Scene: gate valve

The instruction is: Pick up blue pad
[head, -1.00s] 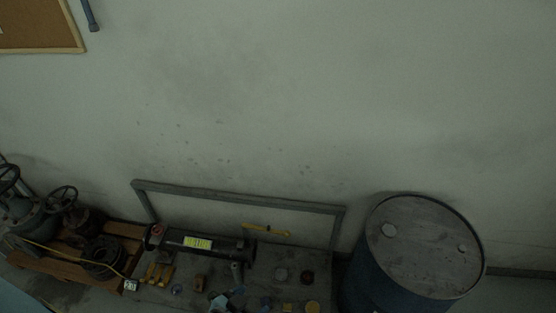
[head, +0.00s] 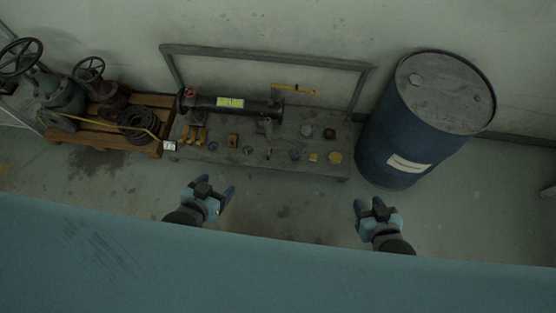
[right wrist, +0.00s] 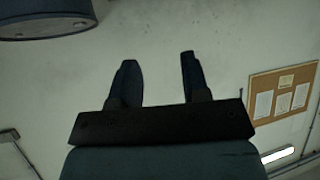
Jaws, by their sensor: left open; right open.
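My left gripper (head: 214,188) is open and empty in front of the bench, left of the blue piece. My right gripper (head: 368,203) is open and empty, in front of the bench and to the right of the piece. Its two spread fingers also show in the right wrist view (right wrist: 157,62), with only wall behind them and no pad in sight.
A blue drum (head: 410,130) stands close at the right. A pallet (head: 90,135) with valves is at the left.

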